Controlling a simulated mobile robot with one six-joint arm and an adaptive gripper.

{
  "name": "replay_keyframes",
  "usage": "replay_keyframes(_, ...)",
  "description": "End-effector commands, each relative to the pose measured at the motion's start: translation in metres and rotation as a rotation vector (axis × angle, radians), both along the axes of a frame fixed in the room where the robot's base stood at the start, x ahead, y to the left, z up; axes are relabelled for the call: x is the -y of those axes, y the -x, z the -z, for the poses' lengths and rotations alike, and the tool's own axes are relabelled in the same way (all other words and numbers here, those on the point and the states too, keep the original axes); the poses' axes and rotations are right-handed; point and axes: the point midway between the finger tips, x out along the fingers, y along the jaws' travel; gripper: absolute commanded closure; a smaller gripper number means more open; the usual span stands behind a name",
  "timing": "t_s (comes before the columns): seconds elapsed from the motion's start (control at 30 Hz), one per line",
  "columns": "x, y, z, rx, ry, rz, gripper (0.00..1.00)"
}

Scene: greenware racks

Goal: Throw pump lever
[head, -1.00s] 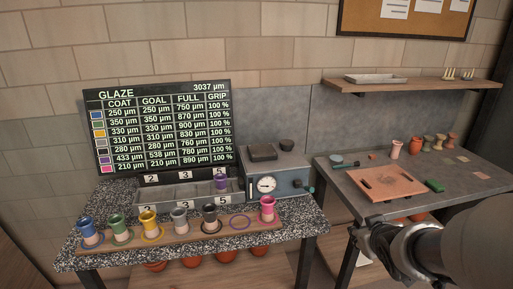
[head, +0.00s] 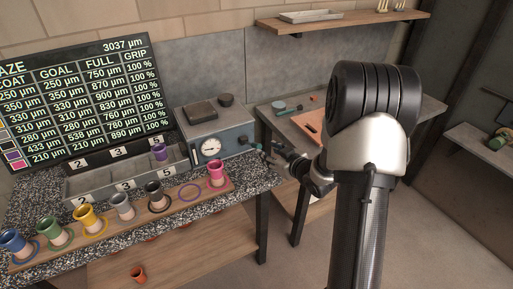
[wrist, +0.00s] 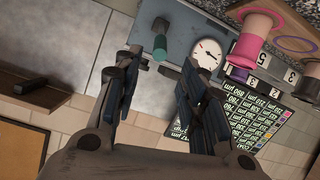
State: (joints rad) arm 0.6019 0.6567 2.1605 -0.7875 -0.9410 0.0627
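The pump is a blue-grey box (head: 227,137) with a round white gauge (head: 210,147) on its front, on the speckled table. Its lever (head: 251,143) juts from the right side of the box and has a teal grip. In the wrist view the teal lever grip (wrist: 160,47) shows between and beyond my fingertips, beside the gauge (wrist: 207,54). My gripper (head: 276,149) is just right of the lever. In the wrist view my gripper (wrist: 160,64) is open, with nothing between its fingers. I cannot tell whether a fingertip touches the lever.
A wooden board (head: 112,227) with several coloured cups lies along the table front, left of the pump; the pink cup (head: 216,173) is nearest. Numbered grey bins (head: 110,183) stand behind it. A second table (head: 425,112) is behind my arm. A glaze screen (head: 80,95) stands at the left.

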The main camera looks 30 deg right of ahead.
Motion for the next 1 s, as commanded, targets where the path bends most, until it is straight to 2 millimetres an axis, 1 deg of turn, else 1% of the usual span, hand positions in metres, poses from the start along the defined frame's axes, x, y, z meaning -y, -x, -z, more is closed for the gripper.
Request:
replay_keyframes(0.03, -0.002, -0.011, 0.007, -0.001, 0.0, -0.003, 0.62)
replay_keyframes(0.2, -0.004, -0.045, 0.021, 0.001, 0.0, -0.002, 0.62)
replay_keyframes(0.3, -0.005, -0.063, 0.028, 0.0, 0.001, -0.001, 0.62)
replay_keyframes(0.43, -0.006, -0.08, 0.034, 0.0, 0.001, 0.0, 0.62)
replay_keyframes(0.6, -0.006, -0.091, 0.038, -0.001, 0.0, 0.001, 0.62)
replay_keyframes(0.9, -0.006, -0.093, 0.038, -0.001, 0.0, 0.001, 0.62)
replay_keyframes(1.0, -0.006, -0.093, 0.038, -0.001, 0.0, 0.001, 0.68)
